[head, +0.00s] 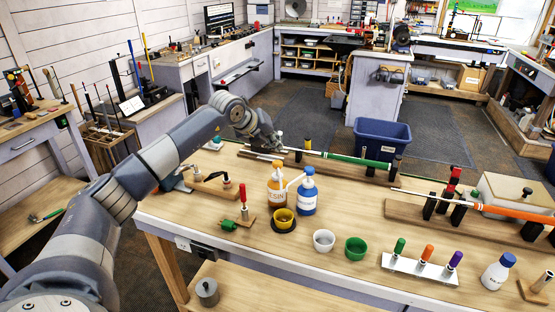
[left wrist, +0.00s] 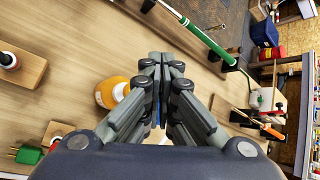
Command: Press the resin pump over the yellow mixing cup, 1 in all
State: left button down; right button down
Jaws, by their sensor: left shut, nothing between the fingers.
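In the left wrist view, the amber bottle (left wrist: 112,91) shows left of the shut fingers (left wrist: 160,60), which hide part of the scene; the yellow cup is not visible there. My right gripper is out of view.
A white cup (head: 324,240) and a green cup (head: 356,248) stand right of the yellow cup. A green-gripped golf club (head: 357,160) lies in a stand behind, and an orange-gripped club (head: 511,212) at right. A white rack (head: 420,268) holds coloured handles.

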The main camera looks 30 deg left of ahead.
pick_arm(q)
notch_tip(320, 180, up, 3)
jog(key=shift+f+p, duration=0.15)
jog(key=shift+p, duration=0.45)
jog(key=shift+f, duration=0.1)
